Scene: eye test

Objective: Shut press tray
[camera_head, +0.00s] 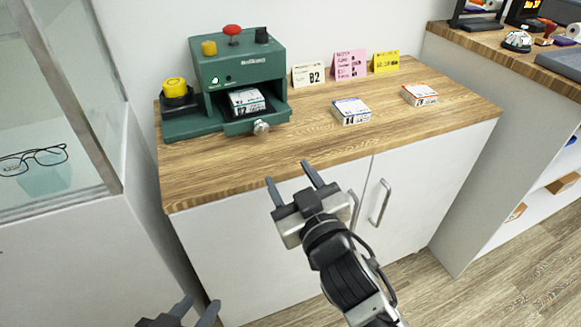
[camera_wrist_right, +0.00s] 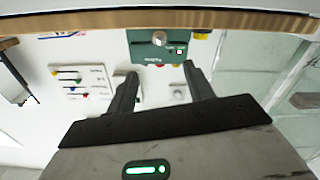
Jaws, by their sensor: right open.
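The green press (camera_head: 240,70) stands at the left of the wooden counter. Its tray (camera_head: 237,127) sticks out at the front with a round metal knob (camera_head: 261,127). A white box with dark print (camera_head: 247,101) sits in the tray bay. The press shows inverted in the right wrist view (camera_wrist_right: 150,53), with its knob (camera_wrist_right: 159,38) visible. My right gripper (camera_head: 290,181) is open and empty, in front of the counter edge, below and apart from the knob; its fingers (camera_wrist_right: 159,75) show in the wrist view. My left gripper (camera_head: 198,308) is at the bottom edge, fingers apart, partly cut off.
A blue-marked box (camera_head: 351,111) and a red-marked box (camera_head: 420,95) lie on the counter (camera_head: 310,130). Cards (camera_head: 350,65) stand along the wall. A yellow button on a black base (camera_head: 178,92) is beside the press. A glass case (camera_head: 60,100) stands left.

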